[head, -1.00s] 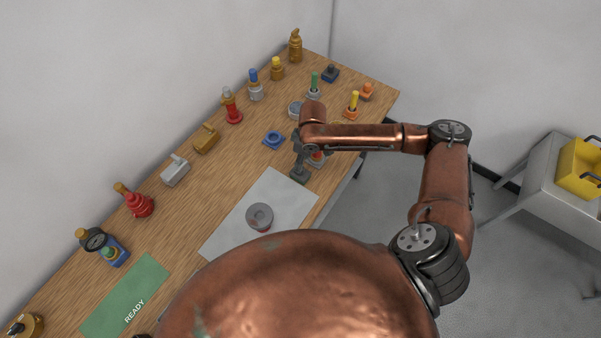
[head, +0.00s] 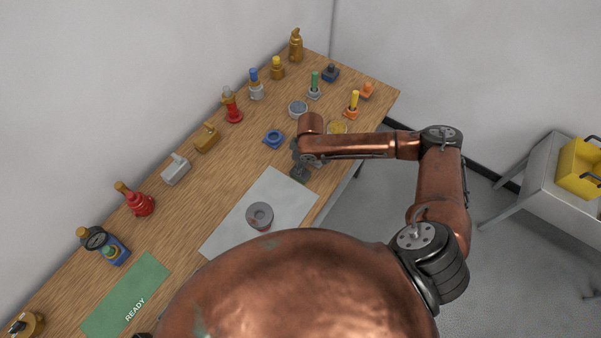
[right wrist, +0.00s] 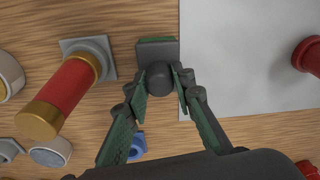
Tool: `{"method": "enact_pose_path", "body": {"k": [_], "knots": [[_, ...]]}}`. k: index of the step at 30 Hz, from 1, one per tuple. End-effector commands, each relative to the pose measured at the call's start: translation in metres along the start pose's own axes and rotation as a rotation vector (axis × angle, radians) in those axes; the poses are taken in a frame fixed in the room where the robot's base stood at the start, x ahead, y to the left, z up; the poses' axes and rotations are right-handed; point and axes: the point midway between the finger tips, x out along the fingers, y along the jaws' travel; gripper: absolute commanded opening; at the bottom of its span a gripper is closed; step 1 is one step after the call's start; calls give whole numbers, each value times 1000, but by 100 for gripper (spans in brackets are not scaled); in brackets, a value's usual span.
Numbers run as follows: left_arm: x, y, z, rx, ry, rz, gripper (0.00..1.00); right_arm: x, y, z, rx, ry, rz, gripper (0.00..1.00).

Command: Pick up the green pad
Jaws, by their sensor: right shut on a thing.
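The green pad (right wrist: 157,48) is a small square block with green edges and a dark top, with a round dark knob on it. It shows in the right wrist view, beside the edge of a grey sheet. My right gripper (right wrist: 161,82) has its two green-lined fingers on either side of the knob and is shut on it. I cannot tell whether the pad touches the table. In the head view my right gripper (head: 300,174) is low over the far end of the grey sheet, and the pad is not clear there. My left gripper is out of view.
The wooden table (head: 232,190) carries several valves and fittings along the wall. The grey sheet (head: 285,190) holds a grey disc-topped part (head: 260,215). A green READY mat (head: 125,295) lies at the near left.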

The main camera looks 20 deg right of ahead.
Motion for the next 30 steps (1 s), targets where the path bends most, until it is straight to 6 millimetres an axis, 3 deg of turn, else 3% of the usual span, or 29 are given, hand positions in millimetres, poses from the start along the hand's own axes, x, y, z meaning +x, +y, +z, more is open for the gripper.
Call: {"method": "enact_pose_path", "body": {"k": [6, 20, 25, 30], "knots": [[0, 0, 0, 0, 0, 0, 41, 0, 0, 0, 0, 0, 0, 0], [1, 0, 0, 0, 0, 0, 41, -9, 1, -1, 1, 1, 2, 0], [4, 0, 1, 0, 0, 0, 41, -32, 1, -5, 0, 3, 2, 0], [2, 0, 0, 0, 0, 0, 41, -70, -26, 7, -3, 3, 1, 0]]}}
